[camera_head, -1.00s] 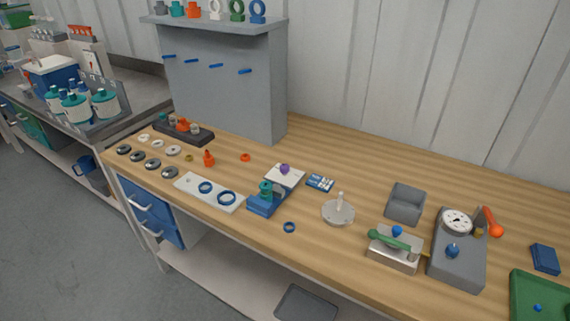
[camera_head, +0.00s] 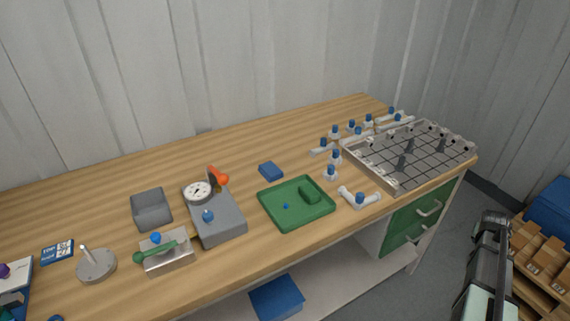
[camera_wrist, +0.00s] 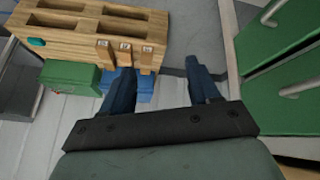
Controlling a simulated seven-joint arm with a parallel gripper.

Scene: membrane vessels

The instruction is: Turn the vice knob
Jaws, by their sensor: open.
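I cannot tell for sure which thing is the vice. A metal block (camera_head: 168,262) with a green handle (camera_head: 154,251) and a blue knob (camera_head: 155,237) stands at the left front of the bench in the head view. Beside it to the right, a grey unit (camera_head: 222,227) carries a dial (camera_head: 198,191), a blue knob (camera_head: 208,215) and an orange-red handle (camera_head: 219,177). My gripper (camera_wrist: 160,68) is open and empty in the wrist view, pointing down towards the floor, away from these things. In the head view my arm is at the lower right, beyond the bench.
A green tray (camera_head: 265,208), a blue block (camera_head: 271,170), a grey bin (camera_head: 151,210) and a round grey stand (camera_head: 97,265) sit on the bench. A gridded metal tray (camera_head: 400,185) is at its right end. A wooden pallet (camera_wrist: 90,22) and green drawers (camera_wrist: 285,55) flank my gripper.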

